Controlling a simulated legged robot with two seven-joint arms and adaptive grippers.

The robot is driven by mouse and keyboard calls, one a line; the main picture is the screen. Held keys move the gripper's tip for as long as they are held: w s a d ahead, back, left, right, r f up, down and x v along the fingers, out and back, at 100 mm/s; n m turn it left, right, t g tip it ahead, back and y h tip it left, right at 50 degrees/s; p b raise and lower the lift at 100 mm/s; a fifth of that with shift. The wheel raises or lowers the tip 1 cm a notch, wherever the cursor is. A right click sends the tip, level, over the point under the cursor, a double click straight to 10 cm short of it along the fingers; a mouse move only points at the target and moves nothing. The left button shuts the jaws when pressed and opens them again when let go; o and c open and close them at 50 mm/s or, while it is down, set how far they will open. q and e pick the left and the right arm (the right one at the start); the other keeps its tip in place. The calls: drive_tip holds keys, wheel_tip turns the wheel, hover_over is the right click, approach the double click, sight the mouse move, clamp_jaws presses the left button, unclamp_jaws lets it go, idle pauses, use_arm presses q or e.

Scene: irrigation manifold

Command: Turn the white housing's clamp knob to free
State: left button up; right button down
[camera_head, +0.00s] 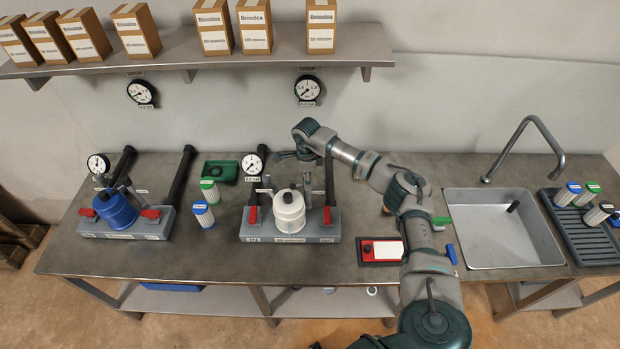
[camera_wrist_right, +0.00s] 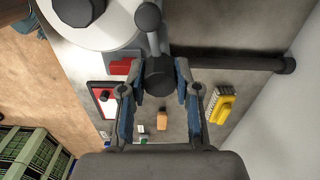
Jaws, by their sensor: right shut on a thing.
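The white housing (camera_head: 289,212) stands upright on the grey right-hand manifold base (camera_head: 258,229), between two red valve handles. Its rounded white body also shows at the top left of the right wrist view (camera_wrist_right: 70,38). My right gripper (camera_head: 287,157) reaches in from the right, just behind and above the housing. In the right wrist view its blue-padded fingers are closed on the dark clamp knob (camera_wrist_right: 160,76), and a grey bar with a ball end (camera_wrist_right: 148,18) extends from the knob. In the head view the gripper largely hides the knob. My left gripper is not in view.
A blue housing (camera_head: 115,211) stands on the left manifold. A gauge (camera_head: 254,163) and black pipes (camera_head: 330,180) rise near the gripper. A red-and-white box (camera_head: 382,250) and a sink (camera_head: 500,225) are right.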

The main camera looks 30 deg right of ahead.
drive_tip(key=m, duration=0.2)
drive_tip(key=m+p, duration=0.1)
drive_tip(key=m, duration=0.3)
drive_tip(key=shift+w+a+r, duration=0.25)
drive_tip(key=shift+r, duration=0.05)
drive_tip(key=m+p, duration=0.1)
drive_tip(key=m, duration=0.4)
drive_tip(key=shift+w+d+p, duration=0.1)
drive_tip(key=shift+d+p, duration=0.05)
drive_tip(key=shift+p, duration=0.15)
drive_tip(key=shift+d+m, duration=0.1)
drive_tip(key=shift+m, duration=0.2)
drive_tip(key=c, duration=1)
unclamp_jaws()
drive_tip(key=shift+c, duration=0.2)
drive_tip(key=shift+o, duration=1.1)
drive_tip(key=shift+f, duration=0.15)
drive_tip(key=shift+r, duration=0.2)
wheel_tip(320, 180, up, 12)
drive_tip(key=shift+f, duration=0.25)
